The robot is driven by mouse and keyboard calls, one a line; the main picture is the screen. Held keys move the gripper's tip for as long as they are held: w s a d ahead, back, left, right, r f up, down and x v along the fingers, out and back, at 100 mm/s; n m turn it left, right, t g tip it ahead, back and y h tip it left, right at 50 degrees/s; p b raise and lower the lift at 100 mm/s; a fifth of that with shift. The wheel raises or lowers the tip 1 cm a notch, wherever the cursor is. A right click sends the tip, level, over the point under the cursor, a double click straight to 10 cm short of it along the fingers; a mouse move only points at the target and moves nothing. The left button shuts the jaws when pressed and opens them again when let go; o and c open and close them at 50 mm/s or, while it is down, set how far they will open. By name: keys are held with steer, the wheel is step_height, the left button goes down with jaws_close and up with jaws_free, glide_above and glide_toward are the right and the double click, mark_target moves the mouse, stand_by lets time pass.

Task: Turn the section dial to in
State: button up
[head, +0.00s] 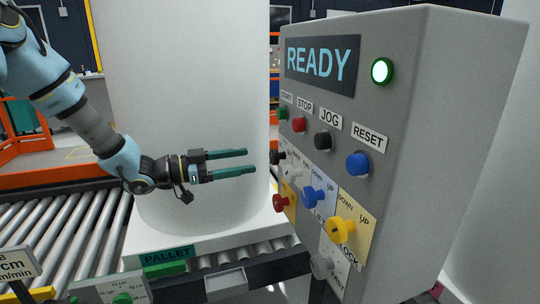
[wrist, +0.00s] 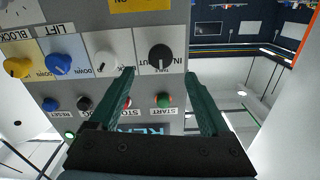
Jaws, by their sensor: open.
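A black dial (wrist: 160,57) sits on a white plate of the grey control panel. In the wrist view, which shows the panel upside down, the word IN is legible beside it. I take it as the section dial; its name is not clearly legible. In the head view the black dial (head: 278,157) is at the panel's left edge, seen side-on, and its setting cannot be read. My gripper (head: 249,161) is open and empty, fingers pointing at the panel, a little left of the black dial. In the wrist view the fingers lie either side of the dial's line, apparently not touching it.
White (wrist: 105,62), blue (head: 313,197) and yellow (head: 342,228) dials sit close by on the panel. A row of push buttons, including red (head: 299,125) and blue (head: 358,164), runs above them. The display (head: 322,63) reads READY beside a lit green lamp (head: 382,71). A large white tank (head: 190,90) stands behind my gripper.

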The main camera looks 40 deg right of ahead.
mark_target(271, 156)
steer(key=p+x, duration=0.1)
steer(key=x, duration=0.6)
steer(key=shift+d, duration=0.3)
jaws_close()
stand_by(0.4)
